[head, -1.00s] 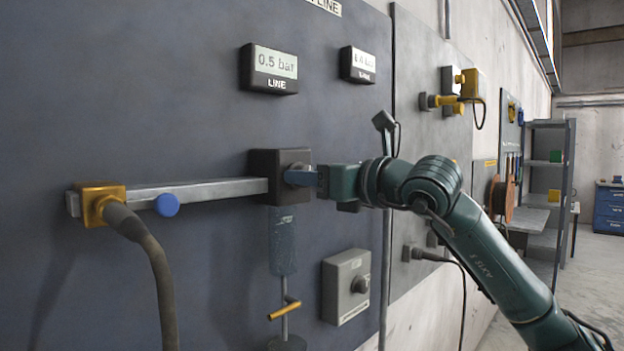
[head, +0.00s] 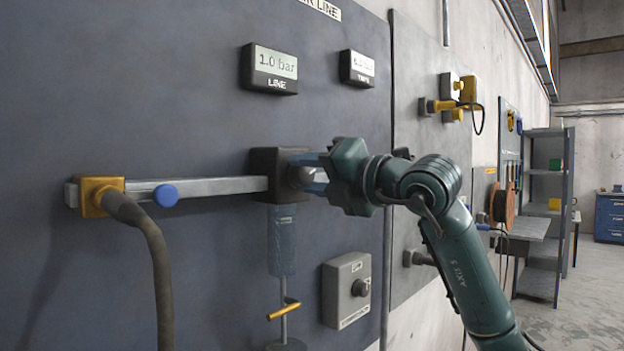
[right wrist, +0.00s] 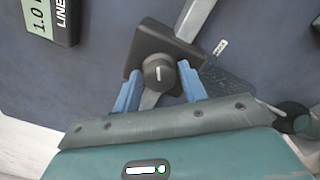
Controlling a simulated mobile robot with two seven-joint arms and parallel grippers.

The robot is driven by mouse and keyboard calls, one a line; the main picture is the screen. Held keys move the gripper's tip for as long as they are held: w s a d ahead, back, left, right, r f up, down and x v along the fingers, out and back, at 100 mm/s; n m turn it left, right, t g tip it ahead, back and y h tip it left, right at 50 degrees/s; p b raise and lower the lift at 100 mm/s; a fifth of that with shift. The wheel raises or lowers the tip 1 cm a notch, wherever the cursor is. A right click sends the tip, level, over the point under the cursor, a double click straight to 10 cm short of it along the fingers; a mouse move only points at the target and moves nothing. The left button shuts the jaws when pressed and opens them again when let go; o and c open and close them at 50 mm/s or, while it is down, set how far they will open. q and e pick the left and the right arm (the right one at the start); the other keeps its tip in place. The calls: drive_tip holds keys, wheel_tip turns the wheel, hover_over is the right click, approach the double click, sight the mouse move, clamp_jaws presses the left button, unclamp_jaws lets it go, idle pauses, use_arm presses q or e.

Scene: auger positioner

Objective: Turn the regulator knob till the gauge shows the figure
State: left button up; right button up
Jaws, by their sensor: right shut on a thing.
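The regulator knob (right wrist: 159,73) is a dark round knob with a white mark, on a black regulator block (head: 266,183) on the panel. My right gripper (head: 308,175) is at the knob, its blue fingers shut on it from both sides. In the right wrist view the fingertips (right wrist: 158,90) stand left and right of the knob. The LINE gauge (head: 272,68) above the block reads 1.0 bar; it is partly cut off in the right wrist view (right wrist: 48,15). My left gripper is in neither view.
A second gauge (head: 357,68) hangs to the right, its figure hard to read. A pipe (head: 215,188) with a blue button-like valve (head: 165,195) runs left to a brass fitting (head: 95,196) and hose (head: 152,255). A filter bowl (head: 282,240) and grey switch box (head: 346,290) sit below.

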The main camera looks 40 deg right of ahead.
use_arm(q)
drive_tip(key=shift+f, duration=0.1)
use_arm(e)
drive_tip(key=shift+m, duration=1.2)
drive_tip(key=o, duration=0.8)
drive_tip(key=shift+s, duration=0.1)
drive_tip(key=shift+s+f+b, duration=0.1)
drive_tip(key=shift+s+b, duration=0.2)
drive_tip(key=shift+b, duration=0.1)
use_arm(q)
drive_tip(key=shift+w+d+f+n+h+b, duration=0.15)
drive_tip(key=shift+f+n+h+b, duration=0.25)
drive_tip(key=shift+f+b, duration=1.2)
use_arm(e)
drive_tip(key=shift+s+d+f+b, duration=0.1)
drive_tip(key=shift+s+d+b, duration=0.1)
drive_tip(key=shift+s, duration=1.85)
drive_tip(key=shift+s+d+b, duration=0.1)
drive_tip(key=shift+s+d, duration=0.1)
drive_tip(key=shift+s, duration=1.9)
drive_tip(key=shift+s+d+f+b, duration=0.1)
drive_tip(key=shift+s+d, duration=0.1)
drive_tip(key=shift+s, duration=1.85)
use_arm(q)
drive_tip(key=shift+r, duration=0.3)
